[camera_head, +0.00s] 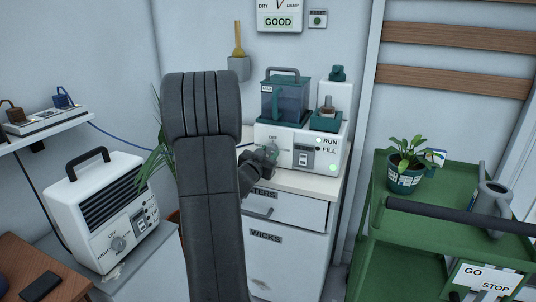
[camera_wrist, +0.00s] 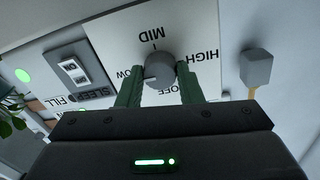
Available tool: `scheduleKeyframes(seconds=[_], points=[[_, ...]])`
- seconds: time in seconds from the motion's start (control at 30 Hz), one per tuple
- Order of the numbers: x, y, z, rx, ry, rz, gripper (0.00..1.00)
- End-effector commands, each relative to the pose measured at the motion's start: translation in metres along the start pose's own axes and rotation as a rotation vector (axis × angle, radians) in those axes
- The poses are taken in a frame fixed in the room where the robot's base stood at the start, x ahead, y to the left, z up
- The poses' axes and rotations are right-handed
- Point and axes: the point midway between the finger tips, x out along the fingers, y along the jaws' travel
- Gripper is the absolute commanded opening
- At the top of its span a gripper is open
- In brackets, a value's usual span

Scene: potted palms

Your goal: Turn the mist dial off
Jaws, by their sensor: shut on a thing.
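The mist dial is a round grey knob (camera_wrist: 160,68) on the white front of the mister (camera_head: 297,148). In the wrist view its panel (camera_wrist: 185,35) shows upside down, with MID, HIGH, LOW and a partly covered OFF around the knob. My gripper (camera_wrist: 160,82) has its two green fingers on either side of the knob and is shut on it. I cannot clearly tell which label the knob points to. In the head view my gripper (camera_head: 268,158) is at the left of the mister's front, and the dial is hidden behind it.
The mister stands on a white drawer cabinet (camera_head: 290,208), with a SLEEP switch (camera_wrist: 84,70) beside the dial and lit RUN and FILL lights. A white heater (camera_head: 105,205) with its own dial is at left. A green cart (camera_head: 370,240) with a potted plant (camera_head: 406,168) is at right.

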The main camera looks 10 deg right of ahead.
Motion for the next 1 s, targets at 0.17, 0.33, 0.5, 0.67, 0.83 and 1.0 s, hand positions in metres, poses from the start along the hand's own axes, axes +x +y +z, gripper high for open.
scheduleKeyframes(seconds=[0.17,0.33,0.5,0.67,0.83,1.0], points=[[-0.0001,-0.0002,-0.0015,-0.068,0.002,0.000,0.10],[-0.0003,0.0001,-0.0022,-0.186,0.006,-0.001,0.10],[-0.0002,0.0005,-0.0024,-0.340,0.014,-0.003,0.10],[-0.0002,0.0010,-0.0019,-0.492,0.022,-0.004,0.10],[-0.0004,0.0016,-0.0014,-0.654,0.031,-0.006,0.10],[-0.0003,0.0020,-0.0013,-0.816,0.039,-0.008,0.10]])
